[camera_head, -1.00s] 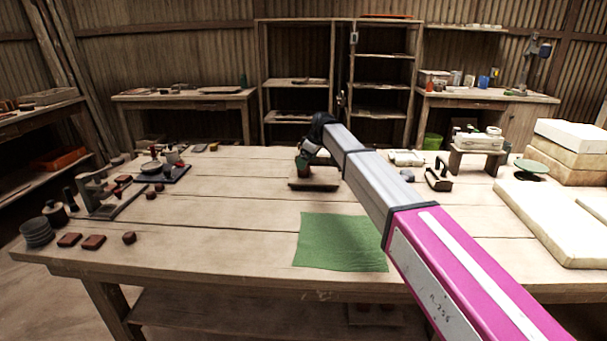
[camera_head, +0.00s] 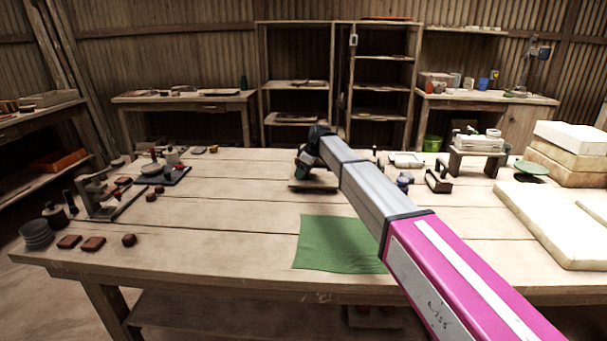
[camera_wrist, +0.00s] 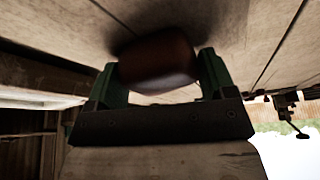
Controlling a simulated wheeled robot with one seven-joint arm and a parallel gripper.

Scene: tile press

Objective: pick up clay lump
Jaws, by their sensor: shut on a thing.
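The clay lump (camera_wrist: 157,58) is a dark reddish-brown rounded block in the wrist view. It sits between the two green fingers of my gripper (camera_wrist: 159,74), which are shut on its sides. Bare table planks show close behind the lump; I cannot tell whether it touches them. In the head view my gripper (camera_head: 302,172) is small and dark at the far middle of the table, over a dark flat board. The lump cannot be made out there.
The wooden table (camera_head: 220,225) has a green cloth (camera_head: 340,243) at front middle. Brown blocks (camera_head: 93,243) and grey discs (camera_head: 36,232) lie at left. Pale slabs (camera_head: 545,215) and a small stand (camera_head: 478,155) are at right. The left-middle planks are clear.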

